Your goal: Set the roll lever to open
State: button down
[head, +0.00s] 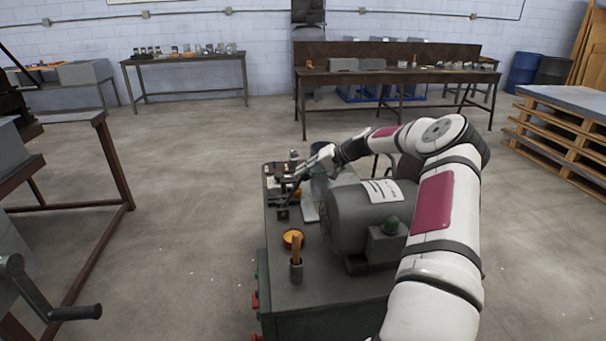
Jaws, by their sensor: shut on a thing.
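A grey-green machine (312,295) with a large grey motor housing (355,215) stands in the middle of the head view. At its far left end is a small forming head with dark metal parts (282,196). My arm reaches over the motor from the right, and my gripper (299,178) is at this forming head. The gripper is shut on a small dark piece there, which appears to be the roll lever (289,187). The lever is small and partly hidden by the fingers, so its exact angle cannot be told.
A crank handle (75,312) juts in at lower left. Benches (400,77) line the back wall, and pallets (560,140) stand at right.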

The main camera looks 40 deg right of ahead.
jog(key=shift+a+f, duration=0.2)
jog(key=shift+a, duration=0.05)
jog(key=c, duration=1.4)
grip_release()
jog(key=shift+w, duration=0.1)
jog(key=shift+d, duration=0.1)
jog(key=v, duration=1.2)
